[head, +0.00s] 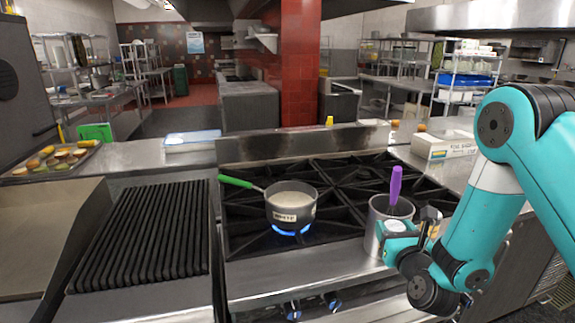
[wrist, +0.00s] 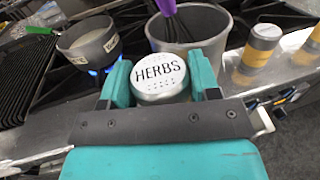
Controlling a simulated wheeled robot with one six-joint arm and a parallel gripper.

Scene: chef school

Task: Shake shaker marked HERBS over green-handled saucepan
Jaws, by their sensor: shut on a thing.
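The saucepan with the green handle (head: 291,205) sits on the stove over a lit blue flame at the middle of the head view. It holds a pale liquid and has a label on its side. It also shows at the upper left of the wrist view (wrist: 88,42). My gripper (wrist: 160,80) is shut on the HERBS shaker (wrist: 160,72), whose round white lid with black lettering faces the wrist camera. In the head view, my gripper (head: 402,243) is right of the saucepan, in front of a grey pot; the shaker's body is mostly hidden.
The grey pot (head: 376,215) with a purple-handled whisk (head: 396,186) stands at the stove's right side. Two yellow-banded shakers (wrist: 260,48) stand right of the pot in the wrist view. A ridged griddle (head: 145,235) lies left of the stove. A white box (head: 440,146) stands at the right.

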